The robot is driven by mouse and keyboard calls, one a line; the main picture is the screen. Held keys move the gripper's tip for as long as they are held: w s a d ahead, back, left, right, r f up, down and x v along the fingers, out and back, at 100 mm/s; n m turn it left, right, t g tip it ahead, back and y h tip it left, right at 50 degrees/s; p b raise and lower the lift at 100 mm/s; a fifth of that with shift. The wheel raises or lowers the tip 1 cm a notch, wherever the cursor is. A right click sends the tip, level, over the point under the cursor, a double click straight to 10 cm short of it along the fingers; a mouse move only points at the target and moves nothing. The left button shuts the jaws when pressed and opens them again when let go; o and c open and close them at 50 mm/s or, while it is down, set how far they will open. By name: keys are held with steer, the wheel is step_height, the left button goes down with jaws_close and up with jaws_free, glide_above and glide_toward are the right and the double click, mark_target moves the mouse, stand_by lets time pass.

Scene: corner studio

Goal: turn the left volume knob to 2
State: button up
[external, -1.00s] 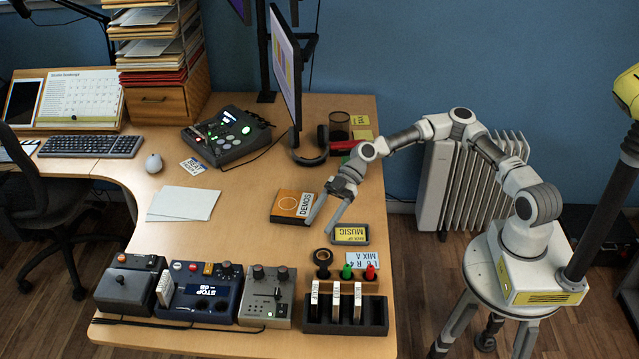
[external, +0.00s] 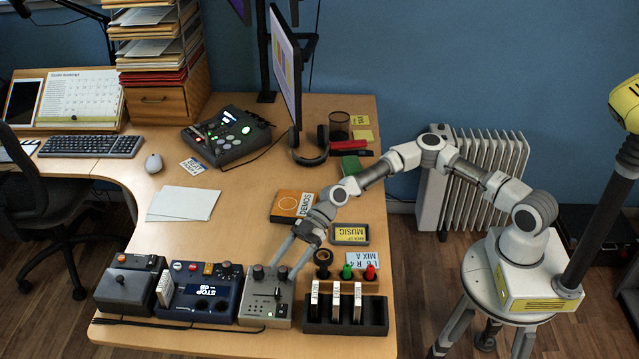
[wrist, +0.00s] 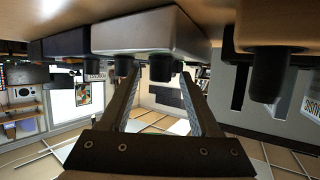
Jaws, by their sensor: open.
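The grey box (external: 266,301) at the table's front edge has two dark knobs on its far end, the left knob (external: 258,272) and the right knob (external: 282,273). My gripper (external: 287,268) is open and empty at that end, its fingers reaching down from behind. The wrist view is upside down. There the right knob (wrist: 161,68) shows between my fingers (wrist: 160,80), and the left knob (wrist: 124,65) is partly behind the left finger. I cannot tell whether a finger touches a knob. The dial marks and settings are too small to read.
A dark blue unit (external: 199,294) stands close to the grey box's left. A black rack (external: 345,315) with several cards stands to its right. White sheets (external: 183,204) lie further back.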

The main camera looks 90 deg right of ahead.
steer(key=shift+x, duration=0.9)
jaws_close()
